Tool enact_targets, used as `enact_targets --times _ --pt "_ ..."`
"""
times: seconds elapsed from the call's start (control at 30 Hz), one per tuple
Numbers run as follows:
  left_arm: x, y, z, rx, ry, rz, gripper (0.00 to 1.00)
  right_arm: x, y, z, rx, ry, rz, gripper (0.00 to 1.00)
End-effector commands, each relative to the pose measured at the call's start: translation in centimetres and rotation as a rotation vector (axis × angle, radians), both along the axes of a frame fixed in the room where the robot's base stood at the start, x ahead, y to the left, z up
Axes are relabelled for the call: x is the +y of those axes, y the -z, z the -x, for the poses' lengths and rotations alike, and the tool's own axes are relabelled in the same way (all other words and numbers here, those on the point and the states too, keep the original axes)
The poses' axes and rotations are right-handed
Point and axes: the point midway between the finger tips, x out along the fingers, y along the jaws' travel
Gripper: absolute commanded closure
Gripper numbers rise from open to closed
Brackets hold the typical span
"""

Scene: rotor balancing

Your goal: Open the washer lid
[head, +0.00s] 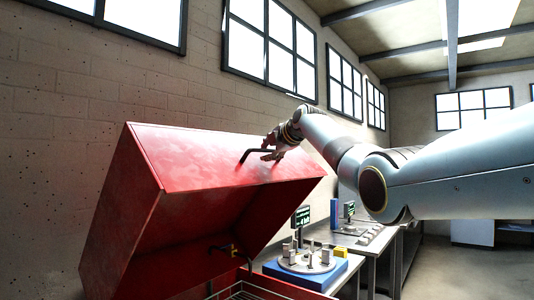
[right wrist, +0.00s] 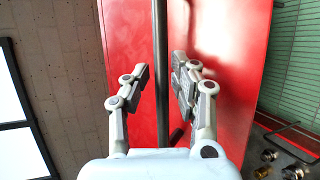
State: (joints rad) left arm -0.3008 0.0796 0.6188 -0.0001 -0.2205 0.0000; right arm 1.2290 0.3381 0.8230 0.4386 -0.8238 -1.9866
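The red washer's lid (head: 215,155) stands raised and tilted over the washer body (head: 285,291), which is open beneath it. The dark bar handle (head: 245,155) is on the lid's upper face. My right gripper (head: 272,148) is at this handle. In the right wrist view, the fingers of my right gripper (right wrist: 163,80) stand on either side of the bar handle (right wrist: 160,30), with a small gap visible, so they look open around it. The lid's red face (right wrist: 225,60) fills the middle of that view. My left gripper is not in view.
A wire basket (head: 245,293) shows inside the washer. Right of it, a blue-based fixture (head: 305,273) with a round plate stands on a metal bench (head: 362,249). A small green-text display (head: 301,217) stands behind. A block wall (head: 60,120) lies to the left.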

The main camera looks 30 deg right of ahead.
Motion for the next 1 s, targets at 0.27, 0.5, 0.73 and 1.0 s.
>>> enact_targets --times 0.27,0.5,0.73,1.0 --pt "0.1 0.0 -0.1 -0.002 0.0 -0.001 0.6 0.1 0.3 0.0 0.004 -0.001 -0.002 0.64" --pt "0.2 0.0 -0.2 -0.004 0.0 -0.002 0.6 0.0 0.0 0.9 0.003 0.0 -0.001 0.64" --pt "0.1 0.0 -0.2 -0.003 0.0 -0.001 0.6 0.0 -1.0 4.2 0.002 0.001 0.001 0.64" --pt "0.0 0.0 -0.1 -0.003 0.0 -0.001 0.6 0.2 -2.4 9.0 0.003 0.0 0.002 0.64"
